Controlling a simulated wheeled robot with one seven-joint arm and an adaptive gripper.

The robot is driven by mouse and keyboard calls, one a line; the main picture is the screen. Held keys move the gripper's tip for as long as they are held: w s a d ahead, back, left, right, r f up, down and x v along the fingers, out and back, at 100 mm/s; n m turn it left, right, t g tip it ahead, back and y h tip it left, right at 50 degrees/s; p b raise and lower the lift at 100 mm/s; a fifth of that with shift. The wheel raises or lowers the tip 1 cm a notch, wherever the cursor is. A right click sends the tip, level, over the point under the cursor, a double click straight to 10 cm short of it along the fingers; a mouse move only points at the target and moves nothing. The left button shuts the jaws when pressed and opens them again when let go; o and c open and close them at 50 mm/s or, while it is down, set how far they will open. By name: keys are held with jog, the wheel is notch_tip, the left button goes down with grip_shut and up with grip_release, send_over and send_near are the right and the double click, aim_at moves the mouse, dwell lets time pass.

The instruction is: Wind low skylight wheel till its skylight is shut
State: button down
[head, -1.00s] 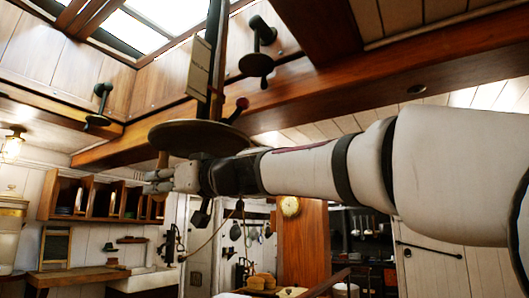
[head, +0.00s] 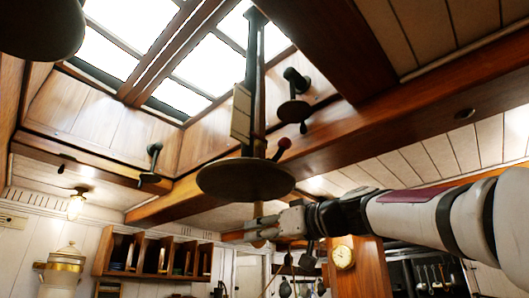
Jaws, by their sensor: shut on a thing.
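The low skylight wheel (head: 245,181) is a broad dark disc hanging level from a long dark shaft (head: 251,70) in the middle of the head view. A light wooden grip (head: 258,211) hangs under its rim. My gripper (head: 256,230) comes in from the right, below the wheel, and is shut on that grip; the fingers hide part of it. A red-knobbed lever (head: 283,145) stands just above the disc, and a pale tag (head: 241,112) hangs on the shaft. The skylight (head: 185,97) overhead shows bright panes in wooden frames. I cannot tell how far it stands open.
Two smaller dark cranks are on the skylight's sides, one at right (head: 295,110) and one at left (head: 150,177). A heavy wooden beam (head: 380,135) runs above my arm.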

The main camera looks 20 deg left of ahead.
jog(key=s+d+b, duration=0.7)
jog(key=d+b, duration=0.1)
jog(key=d, duration=0.1)
jog(key=shift+s+d+r+b, duration=0.15)
jog(key=shift+s+d+b, duration=0.1)
jog(key=shift+b, duration=0.15)
jog(key=shift+s+a+r+b, duration=0.15)
jog(key=shift+s+b, duration=0.1)
jog(key=shift+s, duration=0.5)
jog(key=shift+s+a+f+b, duration=0.15)
jog(key=shift+s+b, duration=0.15)
jog(key=shift+s, duration=0.4)
jog(key=shift+s+a+r+b, duration=0.15)
jog(key=shift+s+b, duration=0.1)
jog(key=shift+s, duration=0.5)
jog(key=c, duration=1.3)
grip_release()
jog(key=shift+d, duration=0.1)
jog(key=o, duration=0.4)
